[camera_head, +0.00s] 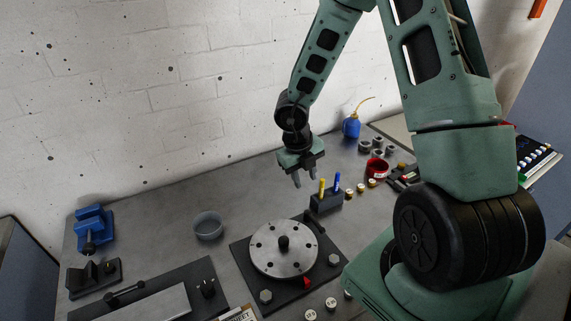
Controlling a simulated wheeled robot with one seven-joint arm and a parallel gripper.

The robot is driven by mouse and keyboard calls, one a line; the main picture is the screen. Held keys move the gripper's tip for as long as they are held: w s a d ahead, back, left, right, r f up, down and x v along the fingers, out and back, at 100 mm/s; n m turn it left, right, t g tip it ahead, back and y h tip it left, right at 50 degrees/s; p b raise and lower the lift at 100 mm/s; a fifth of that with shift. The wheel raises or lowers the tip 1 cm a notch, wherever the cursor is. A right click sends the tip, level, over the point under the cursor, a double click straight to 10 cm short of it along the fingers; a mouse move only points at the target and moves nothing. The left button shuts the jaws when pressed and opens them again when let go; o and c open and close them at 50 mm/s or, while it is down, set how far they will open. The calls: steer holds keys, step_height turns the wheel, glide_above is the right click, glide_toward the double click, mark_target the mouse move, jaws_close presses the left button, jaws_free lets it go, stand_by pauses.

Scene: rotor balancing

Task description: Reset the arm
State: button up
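My gripper (305,180) hangs from my green arm above the back middle of the grey workbench (150,220). Its two fingers point down and stand apart, with nothing visible between them. It is behind and to the left of a small black block (325,201) holding a yellow and a blue marker-like stick. A round metal rotor disc (284,255) with a black centre knob lies on a dark base plate, in front of and below the gripper. My arm reaches up and over from the right side of the picture.
A blue oil can (352,126), a red ring-shaped dish (377,167) and several small metal parts lie at the back right. A brick wall (130,90) closes off the back. Bare bench lies between cup and block.

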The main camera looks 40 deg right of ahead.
steer(key=w+a+r+n+t+y+b, duration=0.1)
steer(key=w+a+r+n+t+b, duration=0.15)
steer(key=a+n, duration=0.55)
steer(key=w+a+r+n+t+y+b, duration=0.1)
steer(key=w+a+r+n+t+y, duration=0.2)
steer(key=a+n, duration=0.5)
steer(key=s+a+r+n+y+b, duration=0.15)
steer(key=s+a+n, duration=0.25)
steer(key=a+n, duration=0.55)
steer(key=s+a+r+n+g+y+b, duration=0.1)
steer(key=s+a+n+g, duration=0.2)
steer(key=s+a+n, duration=0.5)
steer(key=s+d+n+g+h+b, duration=0.2)
steer(key=s+d+n+h, duration=0.1)
steer(key=s+n, duration=0.9)
steer(key=shift+s+d+f+h, duration=0.15)
steer(key=shift+s+d+h, duration=0.2)
steer(key=shift+s+d, duration=0.45)
